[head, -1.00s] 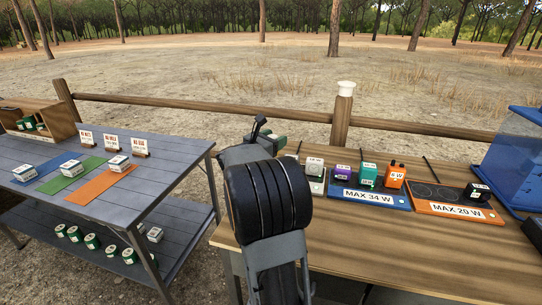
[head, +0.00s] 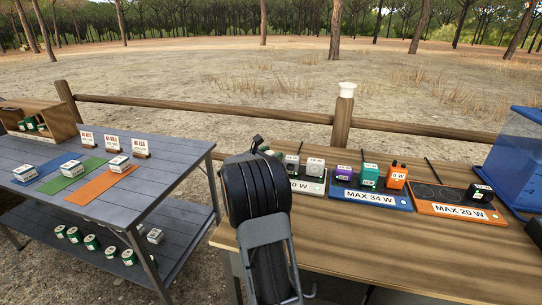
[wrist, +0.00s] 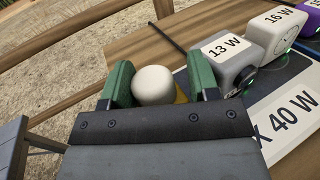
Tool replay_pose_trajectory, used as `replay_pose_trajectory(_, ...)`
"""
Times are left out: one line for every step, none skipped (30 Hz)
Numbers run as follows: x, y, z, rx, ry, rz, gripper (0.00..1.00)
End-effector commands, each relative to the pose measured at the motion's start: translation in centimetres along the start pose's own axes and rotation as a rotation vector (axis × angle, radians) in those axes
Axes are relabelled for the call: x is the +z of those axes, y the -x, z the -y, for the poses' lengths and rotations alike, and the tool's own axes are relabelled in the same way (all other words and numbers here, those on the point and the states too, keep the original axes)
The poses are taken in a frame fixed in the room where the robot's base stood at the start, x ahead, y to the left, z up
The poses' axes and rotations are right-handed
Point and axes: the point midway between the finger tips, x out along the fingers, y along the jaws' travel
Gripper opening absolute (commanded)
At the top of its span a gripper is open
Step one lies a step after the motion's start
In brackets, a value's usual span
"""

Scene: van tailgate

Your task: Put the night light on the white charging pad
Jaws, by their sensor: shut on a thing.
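My gripper (wrist: 155,88) is shut on the night light (wrist: 153,85), a white rounded dome with a little yellow at its lower right, between the green fingers in the wrist view. In the head view my gripper (head: 262,147) is mostly behind my arm, and the light cannot be made out. The white charging pad (head: 308,187), labelled MAX 40 W in the wrist view (wrist: 287,112), lies just right of my gripper. On it stand a grey 13 W block (wrist: 222,62) and a 16 W block (wrist: 273,38). My arm hides the pad's left part.
Right of the white pad are a blue MAX 34 W pad (head: 370,199) with several devices and an orange MAX 20 W pad (head: 455,211) with a black device (head: 481,193). A blue clear-sided box (head: 513,150) stands far right. The table's front is clear.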

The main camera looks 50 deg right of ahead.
Motion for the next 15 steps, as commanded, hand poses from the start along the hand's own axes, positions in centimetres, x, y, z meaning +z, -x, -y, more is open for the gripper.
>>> replay_pose_trajectory(0.07, 0.0, -0.01, 0.0, -0.001, 0.001, 0.29)
replay_pose_trajectory(0.07, 0.0, 0.0, 0.0, -0.001, 0.001, 0.29)
replay_pose_trajectory(0.03, 0.0, 0.0, 0.0, -0.001, 0.001, 0.29)
replay_pose_trajectory(-0.03, 0.0, 0.0, 0.0, -0.001, 0.001, 0.29)
replay_pose_trajectory(-0.09, 0.0, 0.0, 0.0, -0.001, 0.001, 0.29)
replay_pose_trajectory(-0.19, 0.0, 0.01, 0.0, -0.001, 0.001, 0.29)
replay_pose_trajectory(-0.25, 0.0, 0.01, 0.0, -0.001, 0.001, 0.29)
replay_pose_trajectory(-0.29, 0.0, 0.01, 0.0, -0.001, 0.001, 0.29)
replay_pose_trajectory(-0.35, 0.0, 0.01, 0.0, -0.001, 0.001, 0.29)
replay_pose_trajectory(-0.22, 0.0, 0.01, 0.0, 0.0, 0.0, 0.58)
replay_pose_trajectory(-0.19, 0.0, 0.01, 0.0, 0.0, 0.0, 0.61)
replay_pose_trajectory(-0.19, 0.0, 0.01, 0.0, 0.0, 0.0, 0.65)
replay_pose_trajectory(-0.2, 0.0, 0.01, 0.0, 0.0, 0.0, 0.66)
replay_pose_trajectory(-0.2, 0.0, 0.01, 0.0, 0.0, 0.0, 0.66)
replay_pose_trajectory(-0.2, 0.0, 0.01, 0.0, 0.0, 0.0, 0.66)
